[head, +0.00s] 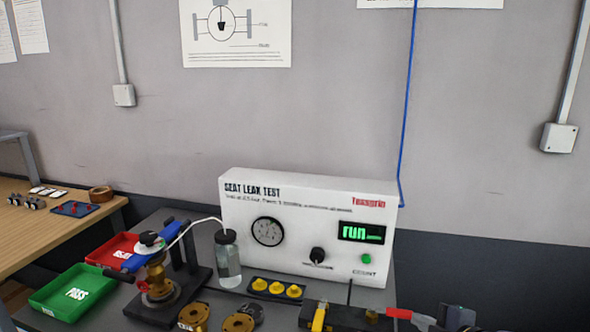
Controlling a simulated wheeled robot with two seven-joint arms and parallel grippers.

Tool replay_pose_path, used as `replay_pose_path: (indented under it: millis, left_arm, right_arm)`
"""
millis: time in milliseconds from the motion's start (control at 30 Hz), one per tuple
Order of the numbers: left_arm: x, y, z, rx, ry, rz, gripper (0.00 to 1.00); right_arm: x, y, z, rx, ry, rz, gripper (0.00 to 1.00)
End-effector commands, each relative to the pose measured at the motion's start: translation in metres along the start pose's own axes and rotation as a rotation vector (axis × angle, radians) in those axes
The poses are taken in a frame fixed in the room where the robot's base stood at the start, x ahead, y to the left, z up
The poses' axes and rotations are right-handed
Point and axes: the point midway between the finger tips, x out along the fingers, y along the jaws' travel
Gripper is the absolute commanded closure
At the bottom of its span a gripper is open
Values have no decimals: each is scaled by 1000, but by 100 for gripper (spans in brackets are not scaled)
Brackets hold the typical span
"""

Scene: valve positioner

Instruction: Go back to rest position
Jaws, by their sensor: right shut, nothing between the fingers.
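My right gripper (456,317) shows only in part at the bottom right edge of the head view. It is shut and holds nothing. It is low, to the right of a red-handled tool (398,313); whether they touch is unclear. My left gripper is not in view. The white seat leak test unit (300,258) stands on the grey bench with "run" on its green display (361,232). A brass valve (159,280) stands in a dark fixture at the left, with a white tube running to a clear bottle (228,260).
A green PASS tray (62,305) and a red tray (108,243) lie at the left. A black holder with yellow caps (276,288) and brass flanges (194,315) stand in front of the unit. A wooden table (30,226) is at the far left.

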Motion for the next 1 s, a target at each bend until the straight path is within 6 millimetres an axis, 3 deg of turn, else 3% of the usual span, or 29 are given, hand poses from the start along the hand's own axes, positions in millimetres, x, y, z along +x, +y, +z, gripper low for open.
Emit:
replay_pose_path:
  millis: [267, 400, 533, 633, 700, 800, 900, 1000]
  left_arm:
    - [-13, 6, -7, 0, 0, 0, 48]
    - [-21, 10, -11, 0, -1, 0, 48]
    - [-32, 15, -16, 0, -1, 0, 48]
    - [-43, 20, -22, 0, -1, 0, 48]
    - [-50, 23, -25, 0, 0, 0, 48]
    - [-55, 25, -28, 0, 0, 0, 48]
    - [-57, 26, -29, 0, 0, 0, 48]
    - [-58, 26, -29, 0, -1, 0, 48]
  right_arm:
    - [-42, 23, 11, 259, -203, 36, 100]
    - [-76, 26, 14, 488, -327, 52, 100]
    - [-118, 15, 5, 786, -436, 44, 100]
    - [-155, -8, -18, 1098, -500, -9, 100]
    - [-179, -30, -44, 1322, -523, -86, 100]
    - [-202, -56, -79, 1547, -529, -207, 100]
    - [-214, -70, -102, 1663, -525, -297, 100]
    - [-220, -77, -112, 1713, -525, -343, 100]
